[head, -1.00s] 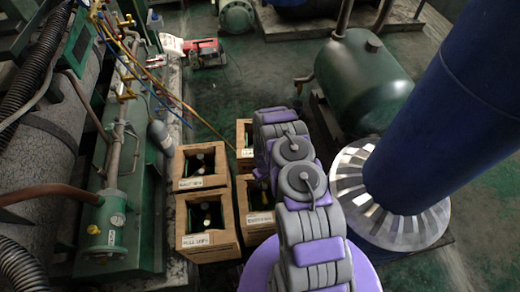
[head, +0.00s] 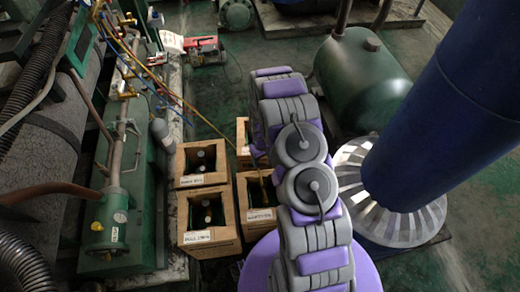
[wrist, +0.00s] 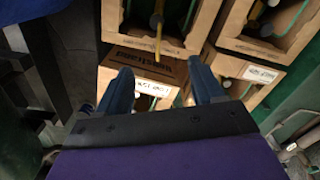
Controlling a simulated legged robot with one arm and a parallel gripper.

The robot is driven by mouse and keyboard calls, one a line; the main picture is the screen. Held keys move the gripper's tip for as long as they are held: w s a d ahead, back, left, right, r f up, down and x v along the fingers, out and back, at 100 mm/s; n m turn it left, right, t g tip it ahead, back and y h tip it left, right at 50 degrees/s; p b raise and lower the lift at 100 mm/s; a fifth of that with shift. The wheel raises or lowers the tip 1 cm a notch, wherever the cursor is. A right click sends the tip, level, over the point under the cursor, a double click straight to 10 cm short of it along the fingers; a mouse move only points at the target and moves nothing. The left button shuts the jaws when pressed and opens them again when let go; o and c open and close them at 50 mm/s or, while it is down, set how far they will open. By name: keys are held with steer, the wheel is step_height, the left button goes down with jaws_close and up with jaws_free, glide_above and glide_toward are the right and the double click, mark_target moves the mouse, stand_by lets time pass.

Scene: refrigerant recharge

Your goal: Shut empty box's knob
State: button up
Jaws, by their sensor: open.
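Dark bottles with pale tops stand inside the two left boxes. The white labels are too small to read surely, so I cannot tell which box is the empty one. In the wrist view my gripper (wrist: 163,90) is open, its two blue fingers apart with nothing between them. Beyond them is a labelled box (wrist: 140,78); a yellow hose (wrist: 158,45) hangs from the box above.
A green machine with pipes (head: 125,230) runs along the left. A green tank (head: 362,80) and a large blue column (head: 445,120) stand on the right. A red device (head: 204,50) lies at the back. Green floor is clear behind the boxes.

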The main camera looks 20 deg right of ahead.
step_height(320, 180, up, 8)
steer(key=a, duration=0.1)
steer(key=shift+s+a+r, duration=0.15)
steer(key=shift+r, duration=0.05)
stand_by(0.6)
